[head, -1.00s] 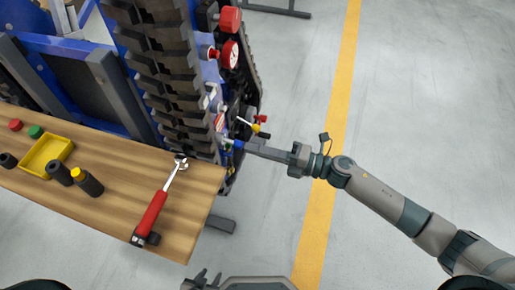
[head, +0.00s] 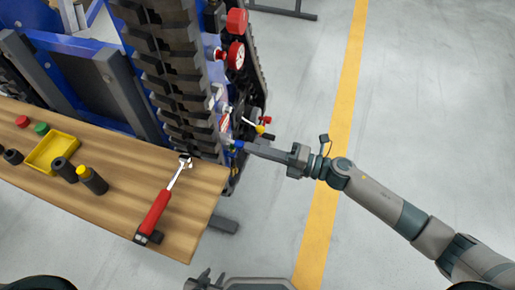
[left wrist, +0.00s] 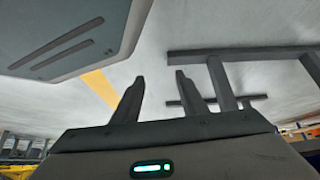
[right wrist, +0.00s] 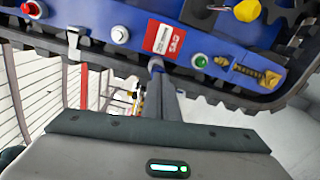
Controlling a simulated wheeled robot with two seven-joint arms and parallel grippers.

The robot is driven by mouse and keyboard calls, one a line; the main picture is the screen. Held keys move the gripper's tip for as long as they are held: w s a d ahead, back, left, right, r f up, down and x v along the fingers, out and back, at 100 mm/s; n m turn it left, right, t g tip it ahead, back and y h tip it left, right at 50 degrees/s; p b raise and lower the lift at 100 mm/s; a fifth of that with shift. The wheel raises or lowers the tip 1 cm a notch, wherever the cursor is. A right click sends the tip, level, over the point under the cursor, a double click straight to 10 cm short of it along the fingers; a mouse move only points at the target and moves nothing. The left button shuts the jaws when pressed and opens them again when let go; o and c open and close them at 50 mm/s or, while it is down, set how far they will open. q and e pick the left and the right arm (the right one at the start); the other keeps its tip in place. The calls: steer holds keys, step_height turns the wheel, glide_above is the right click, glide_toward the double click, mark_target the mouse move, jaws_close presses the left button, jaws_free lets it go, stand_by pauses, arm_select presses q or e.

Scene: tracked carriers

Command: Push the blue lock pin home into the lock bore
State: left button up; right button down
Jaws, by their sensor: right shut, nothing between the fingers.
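The blue lock pin (head: 237,145) shows as a small blue end at the side of the tracked carrier, right at the tips of my right gripper (head: 246,149). In the right wrist view, my right gripper's fingers (right wrist: 159,80) are shut with nothing between them. Their tips meet a small blue-grey end, likely the pin (right wrist: 155,63), against the blue panel below a red label. The lock bore is hidden, and I cannot tell how deep the pin sits. My left gripper (head: 204,281) is low in the head view, and its fingers (left wrist: 156,95) stand apart and empty.
The wooden bench (head: 110,200) holds a red-handled ratchet (head: 158,205), a yellow tray (head: 52,152) and dark cylinders. Beside the pin, the carrier panel has a green button (right wrist: 200,60), a brass fitting (right wrist: 268,79) and a yellow knob (right wrist: 247,10). The floor to the right is clear.

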arm_select(q)
steer(key=shift+a, duration=0.2)
arm_select(e)
steer(key=shift+a, duration=0.25)
arm_select(q)
steer(key=shift+a, duration=0.4)
arm_select(e)
steer(key=shift+w+a, duration=0.15)
steer(key=shift+a, duration=0.1)
arm_select(q)
steer(key=shift+d+r, duration=0.1)
steer(key=shift+d, duration=0.2)
arm_select(e)
steer(key=shift+a, duration=0.3)
arm_select(q)
steer(key=shift+d, duration=0.3)
arm_select(e)
steer(key=shift+w+a, duration=0.15)
arm_select(q)
steer(key=shift+r, duration=0.15)
arm_select(e)
steer(key=shift+a, duration=0.1)
steer(key=shift+a+r, duration=0.1)
steer(key=shift+v, duration=1.25)
